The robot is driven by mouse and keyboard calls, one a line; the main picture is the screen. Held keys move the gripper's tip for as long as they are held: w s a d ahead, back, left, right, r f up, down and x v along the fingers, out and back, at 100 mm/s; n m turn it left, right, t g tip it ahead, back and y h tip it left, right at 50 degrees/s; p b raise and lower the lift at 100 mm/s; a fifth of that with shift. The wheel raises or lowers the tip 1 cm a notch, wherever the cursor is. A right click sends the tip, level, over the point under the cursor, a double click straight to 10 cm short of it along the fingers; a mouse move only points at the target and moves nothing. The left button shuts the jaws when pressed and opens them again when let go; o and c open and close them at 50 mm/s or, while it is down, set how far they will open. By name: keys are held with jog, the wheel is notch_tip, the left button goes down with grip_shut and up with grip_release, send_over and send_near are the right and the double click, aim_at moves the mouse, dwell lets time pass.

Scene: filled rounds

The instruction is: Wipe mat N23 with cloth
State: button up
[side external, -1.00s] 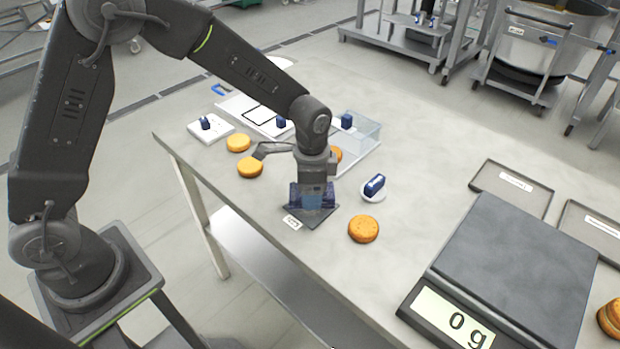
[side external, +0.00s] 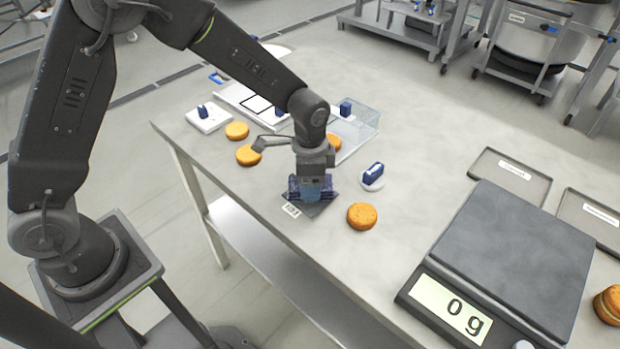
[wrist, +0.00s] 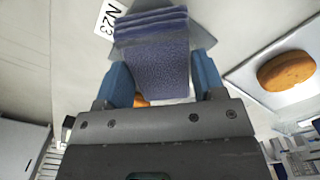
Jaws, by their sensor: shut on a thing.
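Mat N23 is a dark grey square (side external: 322,208) near the table's front edge, with its white label (side external: 292,211) at one corner. In the wrist view the label (wrist: 108,19) reads N23 and a grey part of the mat (wrist: 203,38) shows beside the cloth. My gripper (side external: 311,192) is over the mat, shut on the dark blue cloth (side external: 296,188). In the wrist view the folded cloth (wrist: 157,62) lies between the blue fingers and hides much of the mat. Whether the cloth presses on the mat is hard to tell.
An orange-brown round (side external: 362,216) lies right of the mat, and a white disc with a blue block (side external: 372,173) stands behind it. Two more rounds (side external: 248,155) lie left. A scale (side external: 515,255) reading 0 g fills the front right.

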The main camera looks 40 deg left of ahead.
jog(key=shift+f, duration=0.45)
dwell(0.3)
jog(key=shift+a, duration=0.1)
jog(key=shift+s+a+r, duration=0.1)
jog(key=shift+s+a, duration=0.5)
jog(key=shift+a, duration=0.25)
jog(key=shift+d, duration=0.1)
jog(key=shift+d, duration=1.75)
jog(key=shift+w, duration=0.1)
jog(key=shift+w, duration=1.1)
